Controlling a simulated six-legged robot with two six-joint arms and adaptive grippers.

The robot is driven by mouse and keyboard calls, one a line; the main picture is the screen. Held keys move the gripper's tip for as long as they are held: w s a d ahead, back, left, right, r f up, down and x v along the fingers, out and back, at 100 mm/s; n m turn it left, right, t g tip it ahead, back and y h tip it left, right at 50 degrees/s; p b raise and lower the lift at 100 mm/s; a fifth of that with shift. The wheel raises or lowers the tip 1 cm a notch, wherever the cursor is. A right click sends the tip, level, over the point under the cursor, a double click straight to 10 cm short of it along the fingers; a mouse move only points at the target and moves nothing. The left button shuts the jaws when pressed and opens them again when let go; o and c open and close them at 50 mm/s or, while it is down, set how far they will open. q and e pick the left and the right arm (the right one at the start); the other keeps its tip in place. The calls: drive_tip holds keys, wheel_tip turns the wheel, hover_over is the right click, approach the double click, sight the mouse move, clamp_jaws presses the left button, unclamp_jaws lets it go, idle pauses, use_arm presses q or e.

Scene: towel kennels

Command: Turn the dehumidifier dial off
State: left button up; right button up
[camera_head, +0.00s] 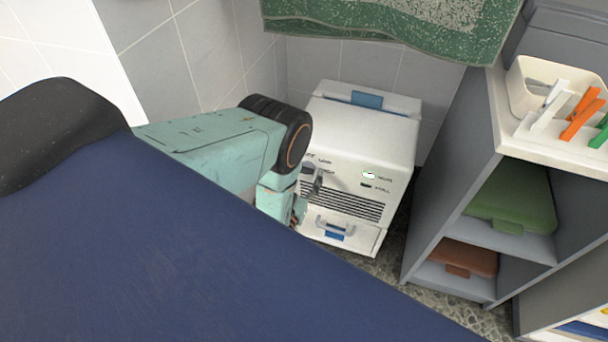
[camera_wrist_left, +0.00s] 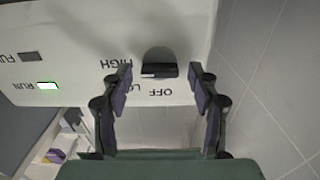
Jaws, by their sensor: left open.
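The dehumidifier (camera_head: 365,140) is a white box against the tiled wall in the head view. Its dial (camera_wrist_left: 160,66) is a dark knob with a raised bar, by the labels HIGH, LOW and OFF, which appear upside down in the left wrist view. My left gripper (camera_head: 309,192) is at the front panel. In the wrist view its open fingers (camera_wrist_left: 160,80) stand either side of the dial, with gaps between.
A grey shelf unit (camera_head: 452,165) stands right of the dehumidifier, with a green case (camera_head: 510,195), a brown case (camera_head: 462,257) and a bin of clips (camera_head: 535,85). A green towel (camera_head: 400,25) hangs above. A large dark blue surface (camera_head: 180,260) fills the lower left.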

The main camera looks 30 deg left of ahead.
use_arm(q)
drive_tip(key=shift+c, duration=0.3)
drive_tip(key=c, duration=1.1)
drive_tip(key=shift+n, duration=0.3)
drive_tip(key=n+p, duration=0.1)
drive_tip(key=n, duration=0.8)
drive_tip(key=shift+a, duration=0.15)
drive_tip(key=n+p, duration=0.1)
drive_tip(key=n, duration=0.3)
drive_tip(key=shift+f, duration=0.15)
drive_tip(key=shift+f+n, duration=0.1)
drive_tip(key=shift+n, duration=2.3)
